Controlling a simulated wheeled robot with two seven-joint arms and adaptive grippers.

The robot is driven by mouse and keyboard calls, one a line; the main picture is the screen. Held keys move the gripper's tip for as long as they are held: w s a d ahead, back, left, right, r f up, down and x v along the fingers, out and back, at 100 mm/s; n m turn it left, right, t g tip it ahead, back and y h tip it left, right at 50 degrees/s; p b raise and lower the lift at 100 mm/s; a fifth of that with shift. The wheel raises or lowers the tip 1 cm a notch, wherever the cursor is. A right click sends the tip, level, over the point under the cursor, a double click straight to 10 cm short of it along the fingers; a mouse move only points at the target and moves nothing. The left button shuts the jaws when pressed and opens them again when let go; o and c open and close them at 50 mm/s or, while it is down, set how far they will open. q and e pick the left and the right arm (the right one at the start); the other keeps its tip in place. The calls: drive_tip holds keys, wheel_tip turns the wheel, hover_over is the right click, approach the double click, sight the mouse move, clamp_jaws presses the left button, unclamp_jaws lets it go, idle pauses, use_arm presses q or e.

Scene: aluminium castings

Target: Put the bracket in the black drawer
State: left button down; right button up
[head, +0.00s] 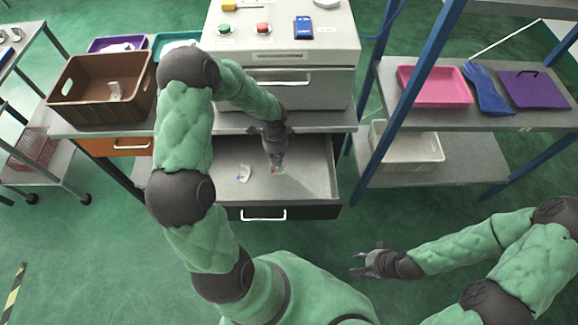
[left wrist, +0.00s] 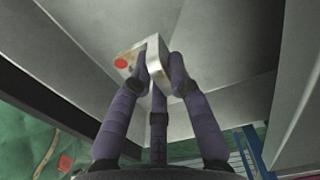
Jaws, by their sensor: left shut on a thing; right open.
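The black drawer (head: 312,212) is pulled open below the grey machine, with its pale grey inside showing. My left gripper (head: 276,165) reaches down into the drawer and is shut on the bracket (head: 274,171). In the left wrist view, the bracket (left wrist: 132,62) is a silvery angled metal piece with a red round spot, held between the fingertips (left wrist: 158,72). I cannot tell whether it touches the drawer floor. My right gripper (head: 372,262) is open and empty over the floor.
A brown crate (head: 72,103) with a pale piece (head: 115,91) in it stands on the left bench, above an orange drawer (head: 116,147). The grey machine (head: 333,60) stands behind the black drawer. A shelf with a pink tray (head: 436,87) is on the right.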

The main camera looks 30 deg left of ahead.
use_arm(q)
drive_tip(key=w+d+f, duration=0.1)
drive_tip(key=w+d+f+b, duration=0.1)
drive_tip(key=f, duration=0.1)
drive_tip(key=w+d+f+b, duration=0.1)
drive_tip(key=f, duration=0.1)
drive_tip(key=shift+w+f, duration=0.2)
drive_tip(key=shift+w+d+f+b, duration=0.15)
drive_tip(key=shift+f+b, duration=0.35)
drive_tip(key=shift+f, duration=0.4)
drive_tip(key=shift+w+d+f+b, duration=0.1)
drive_tip(key=shift+f+b, duration=0.35)
drive_tip(key=shift+f, duration=0.45)
drive_tip(key=shift+f, duration=0.15)
drive_tip(key=c, duration=1.2)
unclamp_jaws()
drive_tip(key=shift+r+p, duration=2.35)
drive_tip(key=shift+r, duration=3.8)
